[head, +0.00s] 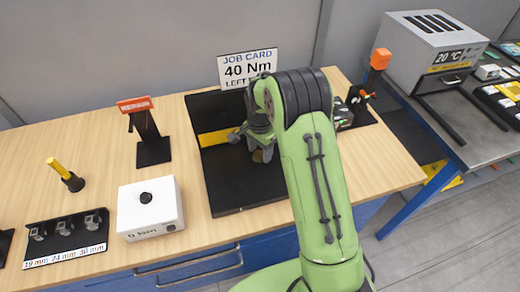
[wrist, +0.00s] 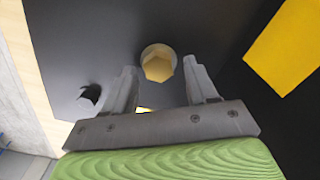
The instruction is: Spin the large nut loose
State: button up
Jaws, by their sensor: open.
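The large nut (wrist: 158,66) is a brass-coloured hexagon with a pale round rim, on a black plate (wrist: 80,35). My gripper (wrist: 162,78) is open, with one finger to each side of the nut in the wrist view. I cannot tell whether the fingers reach down around it or touch it. In the head view my gripper (head: 256,138) hangs over the black plate (head: 232,188), and a brownish piece (head: 262,156) shows just below it. My arm hides part of the plate there.
A small dark stud (wrist: 89,96) stands left of my gripper. A job card (head: 247,69) reading 40 Nm stands behind. A white box (head: 150,208), a socket rack (head: 66,238) and a red-topped stand (head: 150,140) are left.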

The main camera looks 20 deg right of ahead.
jog(key=c, duration=1.1)
jog(key=shift+o, duration=0.2)
jog(key=shift+n, duration=0.4)
jog(key=n, duration=0.4)
jog(key=shift+w+a+n, duration=0.1)
jog(key=shift+w+n, duration=0.05)
jog(key=shift+n, duration=0.25)
jog(key=n, duration=0.6)
jog(key=shift+a+b, duration=0.15)
jog(key=shift+b, duration=0.25)
jog(key=n, duration=0.6)
jog(key=shift+a+n+b, duration=0.2)
jog(key=shift+n+b, duration=0.1)
jog(key=shift+n, duration=0.1)
jog(key=n, duration=0.5)
jog(key=shift+a+b, duration=0.1)
jog(key=shift+b, duration=0.2)
jog(key=shift+s+n, duration=0.2)
jog(key=shift+n, duration=0.2)
